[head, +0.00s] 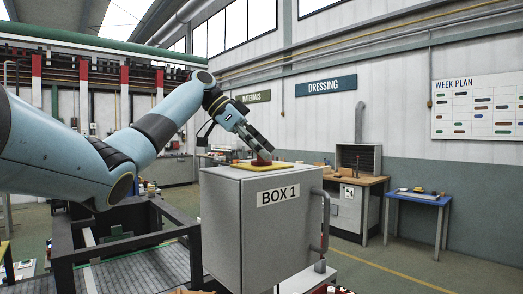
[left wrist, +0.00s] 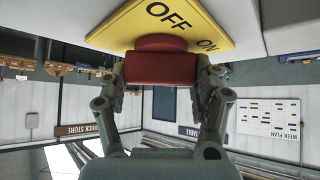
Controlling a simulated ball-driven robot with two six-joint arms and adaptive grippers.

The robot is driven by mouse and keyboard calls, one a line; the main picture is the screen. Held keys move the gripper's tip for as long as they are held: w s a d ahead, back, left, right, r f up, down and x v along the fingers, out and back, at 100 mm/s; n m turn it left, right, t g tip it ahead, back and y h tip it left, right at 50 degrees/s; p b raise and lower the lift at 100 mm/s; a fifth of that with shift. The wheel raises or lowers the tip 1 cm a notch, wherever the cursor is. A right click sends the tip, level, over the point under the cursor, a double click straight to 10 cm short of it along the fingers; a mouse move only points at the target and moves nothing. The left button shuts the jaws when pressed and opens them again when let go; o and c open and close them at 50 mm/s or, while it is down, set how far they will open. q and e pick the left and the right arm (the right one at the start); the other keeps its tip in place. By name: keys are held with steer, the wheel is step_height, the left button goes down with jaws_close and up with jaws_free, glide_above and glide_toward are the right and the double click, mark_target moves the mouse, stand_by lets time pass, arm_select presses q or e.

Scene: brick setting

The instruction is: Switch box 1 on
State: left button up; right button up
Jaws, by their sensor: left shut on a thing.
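Box 1 (head: 225,222) is a grey cabinet with a "BOX 1" label on its front and a handle at its right side. A yellow plate (head: 284,166) lies on its top and carries a red switch knob (head: 262,161). In the left wrist view the plate (left wrist: 118,32) shows the words OFF and ON, and the red knob (left wrist: 160,67) stands out from it. My left gripper (head: 260,152) reaches down from above and is shut on the knob, one finger at each side. Where the knob points is hard to tell. My right gripper is not in view.
A dark metal frame table (head: 125,243) stands left of the box. Behind to the right are a wooden-topped bench (head: 357,180) and a blue table (head: 418,199). A week plan board (head: 478,106) hangs on the wall. The floor at the right is clear.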

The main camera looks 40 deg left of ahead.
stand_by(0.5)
arm_select(q)
steer(key=o, duration=1.2)
steer(key=v, duration=1.2)
steer(key=shift+w+a, duration=0.1)
steer(key=shift+w, duration=0.05)
steer(key=shift+f, duration=0.1)
